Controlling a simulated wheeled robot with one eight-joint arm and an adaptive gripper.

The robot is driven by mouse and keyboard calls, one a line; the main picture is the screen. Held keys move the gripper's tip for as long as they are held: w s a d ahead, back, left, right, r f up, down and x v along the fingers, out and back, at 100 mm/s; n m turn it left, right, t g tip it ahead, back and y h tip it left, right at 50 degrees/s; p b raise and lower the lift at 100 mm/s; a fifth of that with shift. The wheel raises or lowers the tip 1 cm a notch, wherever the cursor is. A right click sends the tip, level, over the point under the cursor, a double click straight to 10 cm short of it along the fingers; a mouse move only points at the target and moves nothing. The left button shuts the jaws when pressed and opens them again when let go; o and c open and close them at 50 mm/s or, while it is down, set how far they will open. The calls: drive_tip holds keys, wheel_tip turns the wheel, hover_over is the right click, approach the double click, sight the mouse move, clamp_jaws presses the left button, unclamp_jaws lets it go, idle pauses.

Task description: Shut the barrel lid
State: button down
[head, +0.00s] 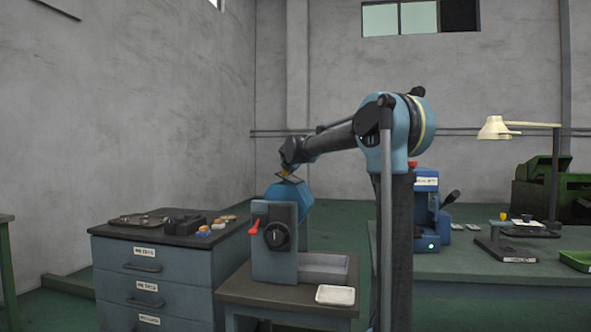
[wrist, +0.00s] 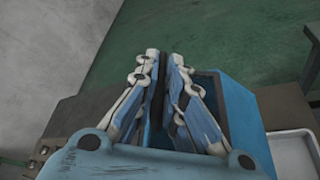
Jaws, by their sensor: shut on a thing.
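The blue faceted barrel (head: 293,192) sits behind the grey machine housing. It also shows in the wrist view (wrist: 243,115), below and right of my fingers. A thin dark plate, apparently the barrel lid (head: 292,180), stands tilted above the barrel top. In the wrist view, the lid is a narrow dark strip (wrist: 159,80) between my fingers. My gripper (wrist: 165,58) is shut on this strip. In the head view, my gripper (head: 287,172) is small, at the end of my arm just above the barrel. My fingers hide part of the barrel's opening.
The housing (head: 273,262) has a red lever (head: 254,227) and a black knob (head: 277,236) in front. A drawer cabinet (head: 150,262) with small parts on top stands left.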

drive_tip(key=shift+w+a+f+n+g+h, duration=0.2)
drive_tip(key=shift+a+f+n+g+h, duration=0.2)
drive_tip(key=shift+a+f+n+h, duration=1)
drive_tip(key=shift+f+n, duration=0.25)
drive_tip(key=shift+n, duration=0.15)
drive_tip(key=shift+g, duration=0.3)
drive_tip(key=c, duration=2)
unclamp_jaws()
drive_tip(key=shift+o, duration=0.2)
drive_tip(key=v, duration=1.1)
drive_tip(key=shift+s, duration=0.35)
